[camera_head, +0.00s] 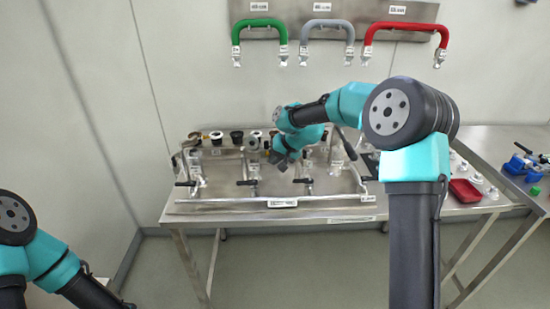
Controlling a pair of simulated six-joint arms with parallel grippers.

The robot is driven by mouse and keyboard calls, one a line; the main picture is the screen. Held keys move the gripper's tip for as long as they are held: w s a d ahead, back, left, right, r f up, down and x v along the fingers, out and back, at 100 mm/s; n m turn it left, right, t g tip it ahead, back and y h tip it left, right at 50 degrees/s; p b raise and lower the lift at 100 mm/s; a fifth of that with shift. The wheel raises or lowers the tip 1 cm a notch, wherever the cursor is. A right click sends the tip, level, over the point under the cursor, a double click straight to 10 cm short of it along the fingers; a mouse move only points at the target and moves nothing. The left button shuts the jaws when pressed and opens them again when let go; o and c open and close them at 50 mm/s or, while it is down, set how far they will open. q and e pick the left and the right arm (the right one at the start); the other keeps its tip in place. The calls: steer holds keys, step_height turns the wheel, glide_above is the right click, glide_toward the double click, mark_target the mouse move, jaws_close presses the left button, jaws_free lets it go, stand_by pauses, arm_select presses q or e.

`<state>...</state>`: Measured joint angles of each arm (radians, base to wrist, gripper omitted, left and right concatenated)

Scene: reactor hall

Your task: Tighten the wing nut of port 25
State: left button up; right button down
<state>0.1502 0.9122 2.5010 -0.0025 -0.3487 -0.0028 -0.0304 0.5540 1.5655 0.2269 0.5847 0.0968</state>
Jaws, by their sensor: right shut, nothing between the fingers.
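The port rig (225,190) stands on the steel table, with several ports along its back bar and several black-handled valves along its front. The port labels are too small to read, so I cannot tell which one is port 25, and its wing nut cannot be made out. My right gripper (281,157) is shut and empty, reaching down over the middle of the rig near the back row of ports. Its wrist hides part of that row. My left arm shows at the lower left, and its gripper is out of the picture.
Green (259,24), grey (327,25) and red (407,28) hoses hang on the back wall panel. A red tray (465,190) with small white parts beside it lies on the table's right. Blue parts (516,164) lie at the far right. Floor space in front of the table is clear.

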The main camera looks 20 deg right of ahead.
steer(key=shift+r, duration=0.25)
steer(key=shift+r, duration=0.75)
steer(key=v, duration=1.7)
steer(key=shift+s, duration=0.15)
steer(key=shift+d+r, duration=0.1)
steer(key=w+a+f+n+h, duration=0.1)
steer(key=w+a+f, duration=0.1)
steer(key=a+f, duration=0.2)
steer(key=shift+w+f+n+t, duration=0.25)
steer(key=shift+w+n+t, duration=0.05)
steer(key=shift+w+t, duration=0.1)
steer(key=shift+a+f, duration=0.1)
